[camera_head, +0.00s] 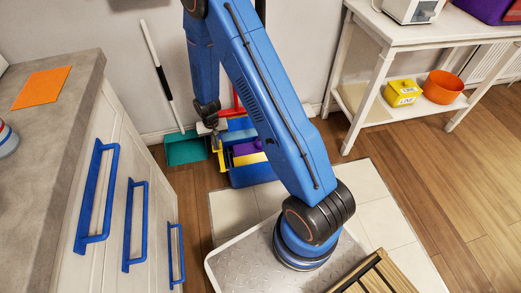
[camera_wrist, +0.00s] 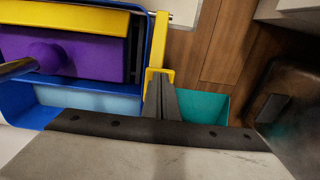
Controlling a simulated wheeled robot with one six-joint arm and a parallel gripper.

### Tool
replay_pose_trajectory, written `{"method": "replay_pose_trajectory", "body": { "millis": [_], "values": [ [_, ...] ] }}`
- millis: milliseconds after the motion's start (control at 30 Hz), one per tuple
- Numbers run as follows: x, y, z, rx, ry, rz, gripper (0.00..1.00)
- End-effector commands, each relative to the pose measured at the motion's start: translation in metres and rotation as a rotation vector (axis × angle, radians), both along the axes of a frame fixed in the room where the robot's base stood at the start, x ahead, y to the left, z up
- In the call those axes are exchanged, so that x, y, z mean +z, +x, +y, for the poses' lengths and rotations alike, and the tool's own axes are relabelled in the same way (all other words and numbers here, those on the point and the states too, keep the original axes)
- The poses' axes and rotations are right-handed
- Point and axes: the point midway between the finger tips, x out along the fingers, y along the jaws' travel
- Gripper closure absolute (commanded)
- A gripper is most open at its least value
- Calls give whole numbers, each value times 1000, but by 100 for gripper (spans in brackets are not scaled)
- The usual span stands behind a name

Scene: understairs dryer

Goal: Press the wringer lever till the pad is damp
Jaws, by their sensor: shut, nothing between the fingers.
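A blue bucket (camera_head: 250,176) stands on the floor under my arm. A purple pad (camera_head: 245,149) with a yellow strip is in it. In the head view my gripper (camera_head: 215,140) is small beside the bucket.
A teal dustpan (camera_head: 186,149) with a long white handle leans by the wall, left of the bucket. A cabinet with blue handles (camera_head: 97,190) stands at the left. A white table (camera_head: 385,45) with a yellow box and an orange bowl stands at the right.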

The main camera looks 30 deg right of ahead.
Motion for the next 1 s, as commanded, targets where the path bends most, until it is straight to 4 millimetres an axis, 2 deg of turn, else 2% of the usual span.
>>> {"method": "replay_pose_trajectory", "body": {
  "millis": [67, 600, 867, 1000],
  "values": [
    [-9, -3, 0, 0, -1, 12, 100],
    [-44, 11, -5, 0, -1, 12, 100],
    [-41, 12, -5, 0, -1, 7, 100],
    [-27, 12, -4, 0, -1, 4, 100]
  ]
}}
